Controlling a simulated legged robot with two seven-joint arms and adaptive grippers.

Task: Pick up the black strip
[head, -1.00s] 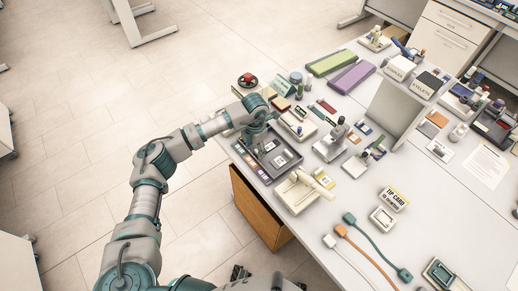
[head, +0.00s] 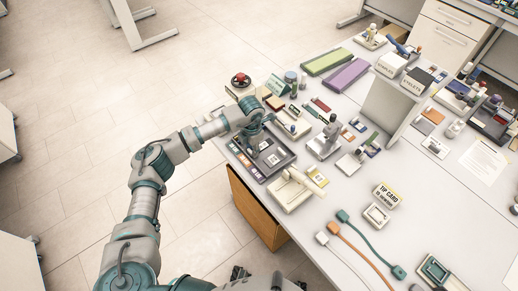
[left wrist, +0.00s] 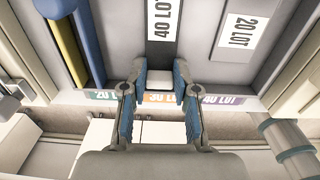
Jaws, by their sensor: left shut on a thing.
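The black strip (left wrist: 158,55) carries a white label reading "40 LOT" and lies in a grey compartment in the left wrist view. My left gripper (left wrist: 160,80) is shut on its near end, with one blue-padded finger on each side. In the head view, my left gripper (head: 255,146) points down into the dark tray (head: 287,163) near the table's left edge. The strip is too small and hidden there to make out. My right gripper does not show.
A beige fixture (head: 290,193) stands before the tray. A red-button device (head: 241,80) stands behind it.

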